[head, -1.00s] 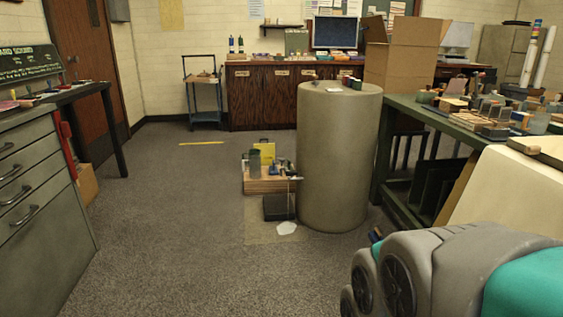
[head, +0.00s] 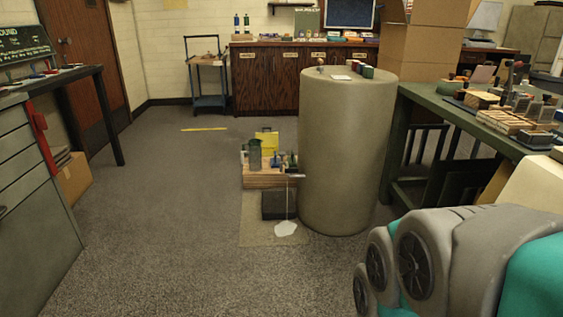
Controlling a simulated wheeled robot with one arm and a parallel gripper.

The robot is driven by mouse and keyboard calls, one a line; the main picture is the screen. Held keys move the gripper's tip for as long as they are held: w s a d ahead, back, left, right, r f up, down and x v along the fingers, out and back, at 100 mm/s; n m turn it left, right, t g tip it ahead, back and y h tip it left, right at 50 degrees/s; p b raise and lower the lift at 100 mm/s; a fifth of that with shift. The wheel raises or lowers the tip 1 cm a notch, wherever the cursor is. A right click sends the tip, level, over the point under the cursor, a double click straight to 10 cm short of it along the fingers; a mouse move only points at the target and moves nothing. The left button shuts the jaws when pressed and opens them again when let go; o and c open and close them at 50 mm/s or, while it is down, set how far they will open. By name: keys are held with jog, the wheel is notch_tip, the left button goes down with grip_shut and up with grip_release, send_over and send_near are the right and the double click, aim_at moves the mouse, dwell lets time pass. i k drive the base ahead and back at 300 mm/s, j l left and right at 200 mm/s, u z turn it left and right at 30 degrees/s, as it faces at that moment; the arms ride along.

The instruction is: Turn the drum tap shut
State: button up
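The drum (head: 345,160) is a tall grey-beige cylinder standing on the floor just right of the middle. A small tap (head: 295,176) sticks out low on its left side. A thin pale stream runs down from the tap to a white puddle (head: 286,229) on the floor. The tap is too small here to make out how its handle is turned. My arm shows at the lower right, grey and teal, but my gripper is outside the picture.
A wooden stack (head: 268,180) with a yellow item and a green can stands left of the drum, behind a dark box (head: 275,206). A green table (head: 470,118) stands at right, a grey drawer cabinet (head: 35,190) at left. The left-middle floor is clear.

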aim_at(291, 170)
jog(key=i+j+z, duration=0.3)
jog(key=i+j, duration=0.45)
jog(key=i, duration=0.35)
jog(key=i+j+z, duration=0.3)
jog(key=i+j, duration=0.65)
jog(key=i, duration=0.1)
